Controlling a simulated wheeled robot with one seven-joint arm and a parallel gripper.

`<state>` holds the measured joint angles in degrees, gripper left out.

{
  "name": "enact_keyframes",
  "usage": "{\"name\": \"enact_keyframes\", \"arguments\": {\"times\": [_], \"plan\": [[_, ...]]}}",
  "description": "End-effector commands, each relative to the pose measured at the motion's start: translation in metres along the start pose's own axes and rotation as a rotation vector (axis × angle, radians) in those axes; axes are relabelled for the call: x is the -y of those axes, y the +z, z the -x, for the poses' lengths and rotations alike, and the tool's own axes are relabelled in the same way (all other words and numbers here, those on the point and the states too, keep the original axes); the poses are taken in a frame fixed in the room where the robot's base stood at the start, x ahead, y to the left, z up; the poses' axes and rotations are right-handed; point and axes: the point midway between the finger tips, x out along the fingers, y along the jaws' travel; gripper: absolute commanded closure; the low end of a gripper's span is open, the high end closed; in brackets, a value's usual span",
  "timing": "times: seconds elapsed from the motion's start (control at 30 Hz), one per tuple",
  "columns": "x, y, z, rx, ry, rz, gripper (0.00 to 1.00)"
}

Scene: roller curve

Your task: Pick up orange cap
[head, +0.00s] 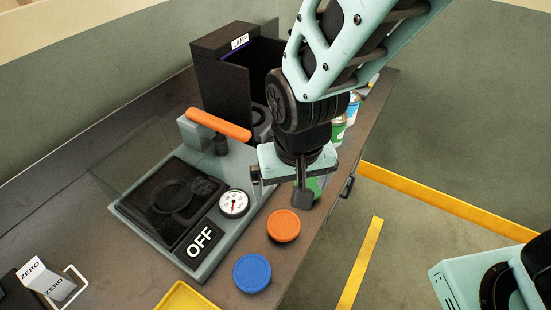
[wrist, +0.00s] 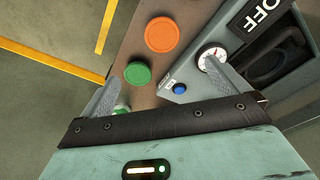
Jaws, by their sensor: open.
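The orange cap (head: 284,226) lies flat near the bench's right edge, beside the grey machine. It also shows in the wrist view (wrist: 161,35), toward the top and beyond my fingertips. My gripper (head: 280,192) is above the bench, farther back than the orange cap and higher than it. In the wrist view my gripper (wrist: 168,90) has its two fingers wide apart with nothing held between them. A green cap (wrist: 138,73) lies closer to the fingers than the orange one. In the head view my gripper partly hides the green cap (head: 317,187).
A blue cap (head: 252,273) lies in front of the orange one. The grey machine (head: 213,258) with an OFF sign, gauge and raised orange handle (head: 218,124) stands left. A yellow tray (head: 185,297) is at the front. Cans (head: 339,128) and a black box (head: 222,75) stand behind.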

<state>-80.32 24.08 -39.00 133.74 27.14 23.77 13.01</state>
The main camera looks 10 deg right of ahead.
Motion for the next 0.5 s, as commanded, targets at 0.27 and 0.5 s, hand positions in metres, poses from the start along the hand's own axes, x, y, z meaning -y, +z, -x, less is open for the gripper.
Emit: {"name": "enact_keyframes", "arguments": {"times": [0.27, 0.5], "plan": [[-0.002, 0.001, -0.064, 0.004, 0.003, -0.004, 0.0], [-0.001, 0.001, -0.098, 0.003, 0.001, 0.0, 0.0]]}}
